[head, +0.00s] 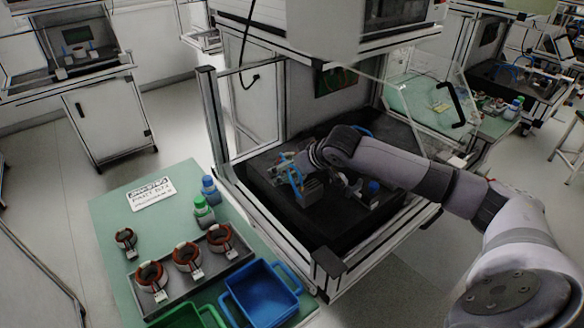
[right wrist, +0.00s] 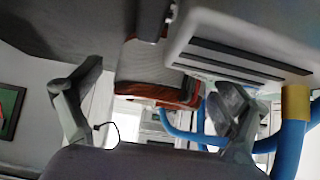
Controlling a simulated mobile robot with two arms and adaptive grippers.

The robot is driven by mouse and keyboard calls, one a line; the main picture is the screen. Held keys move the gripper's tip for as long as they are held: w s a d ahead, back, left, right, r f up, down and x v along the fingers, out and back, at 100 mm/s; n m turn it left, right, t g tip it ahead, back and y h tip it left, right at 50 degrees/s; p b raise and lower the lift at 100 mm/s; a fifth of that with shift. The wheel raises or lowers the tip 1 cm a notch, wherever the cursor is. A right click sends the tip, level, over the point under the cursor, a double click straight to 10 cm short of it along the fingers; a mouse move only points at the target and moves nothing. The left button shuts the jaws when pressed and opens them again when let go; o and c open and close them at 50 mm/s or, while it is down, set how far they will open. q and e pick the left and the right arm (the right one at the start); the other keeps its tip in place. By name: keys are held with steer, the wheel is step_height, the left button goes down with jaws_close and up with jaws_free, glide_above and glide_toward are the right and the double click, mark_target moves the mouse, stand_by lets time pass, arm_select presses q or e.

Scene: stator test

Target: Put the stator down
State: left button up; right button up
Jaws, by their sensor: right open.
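My right arm reaches into the test enclosure in the head view, and its gripper (head: 300,165) is at the fixture (head: 311,192) on the dark bench inside. The right wrist view shows this gripper (right wrist: 158,90) open, one finger on each side. Between and beyond the fingers is a stator (right wrist: 158,92) with a grey body and copper-red winding, close beside a grey block (right wrist: 240,45). In the head view this stator is hidden by my gripper and the fixture. I cannot tell whether the fingers touch it. My left gripper is not in view.
Several more stators stand at the lower left, three in a grey tray (head: 204,274) and one (head: 125,238) on the green table (head: 108,212). Bottles (head: 203,211), a blue bin (head: 262,292) and a green bin are near. Blue tubes (right wrist: 290,150) run beside my gripper. Enclosure posts surround my arm.

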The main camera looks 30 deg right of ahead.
steer(key=shift+w+f, duration=0.2)
steer(key=shift+s, duration=0.1)
steer(key=shift+c, duration=0.5)
steer(key=c, duration=1.9)
steer(key=shift+r, duration=0.2)
steer(key=shift+c, duration=0.3)
